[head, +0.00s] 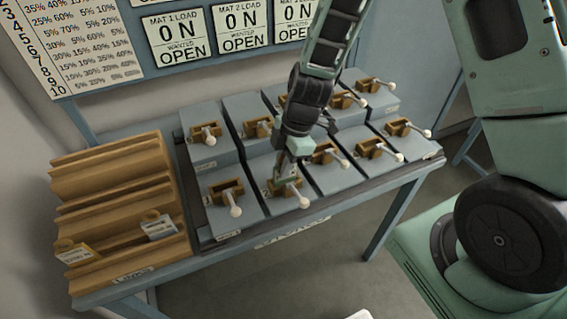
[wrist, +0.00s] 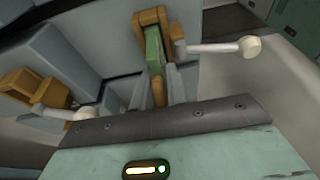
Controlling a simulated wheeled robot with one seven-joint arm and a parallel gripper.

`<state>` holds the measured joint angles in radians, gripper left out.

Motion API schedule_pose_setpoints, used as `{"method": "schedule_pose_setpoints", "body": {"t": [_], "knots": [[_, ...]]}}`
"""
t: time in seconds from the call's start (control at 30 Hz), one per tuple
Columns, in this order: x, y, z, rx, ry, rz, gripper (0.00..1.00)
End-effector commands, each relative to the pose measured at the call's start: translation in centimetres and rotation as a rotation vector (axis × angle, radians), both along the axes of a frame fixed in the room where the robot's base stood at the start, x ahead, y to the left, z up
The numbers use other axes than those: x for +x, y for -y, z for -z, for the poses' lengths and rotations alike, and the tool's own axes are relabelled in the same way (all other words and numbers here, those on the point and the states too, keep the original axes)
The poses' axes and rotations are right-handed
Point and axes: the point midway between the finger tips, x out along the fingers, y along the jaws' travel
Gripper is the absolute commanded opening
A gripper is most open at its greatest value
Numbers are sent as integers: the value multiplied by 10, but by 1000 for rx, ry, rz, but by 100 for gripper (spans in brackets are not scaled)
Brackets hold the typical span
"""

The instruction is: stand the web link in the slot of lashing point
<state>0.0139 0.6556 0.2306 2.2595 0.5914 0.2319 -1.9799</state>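My gripper (head: 284,168) is over a front-row lashing point (head: 286,187), second from the left. In the wrist view its two grey fingers (wrist: 160,80) are closed on the sides of a narrow brass and green piece, which I take to be the web link (wrist: 154,48). The link stands about upright at the brass slot block of the lashing point (wrist: 150,17). Its lower end is hidden, so I cannot tell how deep it sits. The lever (wrist: 215,48) with a white knob points out to the right.
Several grey blocks with brass slots and white-knobbed levers stand in two rows on the table. A neighbouring lashing point (wrist: 35,90) is close on the left. A stepped wooden rack (head: 115,195) at left holds two labelled links (head: 73,252) (head: 158,226).

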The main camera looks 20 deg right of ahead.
Motion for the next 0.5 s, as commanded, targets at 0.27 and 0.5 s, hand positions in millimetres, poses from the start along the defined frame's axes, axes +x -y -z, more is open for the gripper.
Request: {"method": "schedule_pose_setpoints", "body": {"t": [0.27,0.5], "knots": [[0,0,0,0,0,0,32],[1,2,-11,0,5,0,32]]}}
